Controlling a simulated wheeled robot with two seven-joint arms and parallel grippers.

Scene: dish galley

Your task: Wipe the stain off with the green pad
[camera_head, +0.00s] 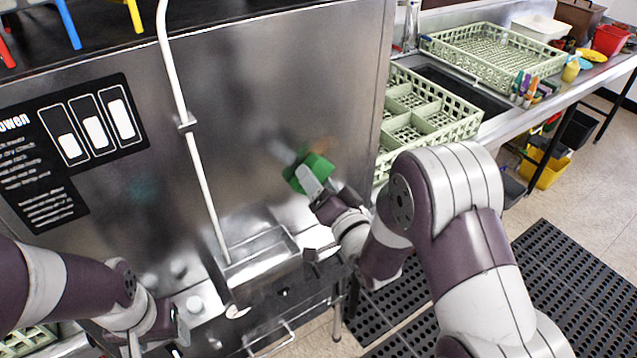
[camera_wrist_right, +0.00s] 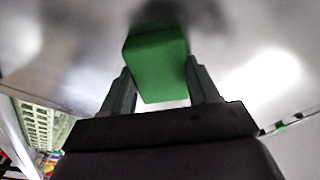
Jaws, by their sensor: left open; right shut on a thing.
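The green pad (camera_head: 318,166) is a small block held in front of the large steel machine panel (camera_head: 270,75). My right gripper (camera_head: 311,180) is shut on it. In the right wrist view the pad (camera_wrist_right: 157,62) sits between the two fingers, its far end close to the metal; I cannot tell whether it touches. A dark blurred patch (camera_wrist_right: 180,12) shows on the metal just beyond the pad; I cannot tell whether it is the stain or a reflection. My left gripper (camera_head: 158,338) is open and empty, low at the left in front of the machine.
A thin white pipe (camera_head: 196,160) runs down the panel left of the pad. A steel ledge box (camera_head: 262,262) juts out below. Green dish racks (camera_head: 435,108) and a sink counter stand at the right. Black floor mats (camera_head: 575,285) lie at the lower right.

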